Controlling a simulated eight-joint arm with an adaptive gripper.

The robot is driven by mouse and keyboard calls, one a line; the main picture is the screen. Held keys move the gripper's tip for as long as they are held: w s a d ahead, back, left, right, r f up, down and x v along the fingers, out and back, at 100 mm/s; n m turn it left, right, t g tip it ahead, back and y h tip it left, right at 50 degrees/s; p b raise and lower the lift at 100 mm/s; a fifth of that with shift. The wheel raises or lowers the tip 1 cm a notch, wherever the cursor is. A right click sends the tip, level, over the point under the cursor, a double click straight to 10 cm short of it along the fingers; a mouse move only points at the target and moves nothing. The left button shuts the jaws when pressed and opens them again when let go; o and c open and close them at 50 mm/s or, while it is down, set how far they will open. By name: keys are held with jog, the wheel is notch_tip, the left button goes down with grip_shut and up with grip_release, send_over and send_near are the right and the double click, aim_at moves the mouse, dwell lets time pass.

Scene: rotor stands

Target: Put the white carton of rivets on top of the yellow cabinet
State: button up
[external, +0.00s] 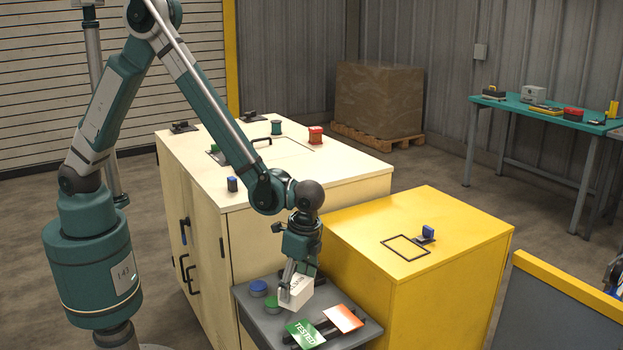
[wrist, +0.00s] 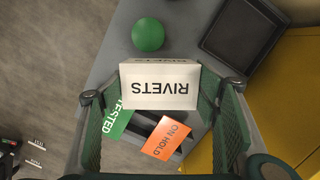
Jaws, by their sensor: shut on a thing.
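The white carton of rivets (external: 296,292) is in my gripper (external: 298,280), above the small grey stand (external: 245,296). In the wrist view the carton (wrist: 160,88) shows the word RIVETS upside down, between the two green-padded fingers of my gripper (wrist: 162,105). The gripper is shut on it. In the external view the fingers cover part of the carton, and it looks slightly tilted. I cannot tell how far it is above the stand. The yellow cabinet (external: 440,265) stands to the right, its top higher than the stand. A black outlined rectangle (external: 406,246) is marked on its top.
A blue item (external: 428,231) sits beside the outline on the yellow top. Green (external: 272,303) and blue (external: 258,287) round items, a green TESTED card (external: 305,334) and an orange ON HOLD card (external: 343,318) are on the stand. A cream cabinet (external: 340,182) rises behind.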

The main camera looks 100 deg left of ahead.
aim_at(294, 285)
jog(key=shift+s+d+f+n, duration=0.15)
jog(key=shift+f+n, duration=0.1)
jog(key=shift+n, duration=0.6)
jog(key=shift+w+d+f+n, duration=0.15)
jog(key=shift+f+n, duration=0.1)
jog(key=shift+n, duration=0.6)
jog(key=shift+s, duration=0.15)
jog(key=shift+r, duration=0.1)
notch_tip(294, 285, up, 12)
jog(key=p, duration=1.2)
jog(key=w+a+r, duration=0.5)
jog(key=w+a, duration=0.4)
jog(key=w, duration=0.3)
jog(key=w+a+r+p, duration=0.1)
jog(key=w+a+r, duration=0.4)
jog(key=w+a, duration=0.4)
jog(key=w, duration=0.3)
jog(key=shift+w+a, duration=0.2)
jog(key=shift+a, duration=0.2)
jog(key=shift+f, duration=0.1)
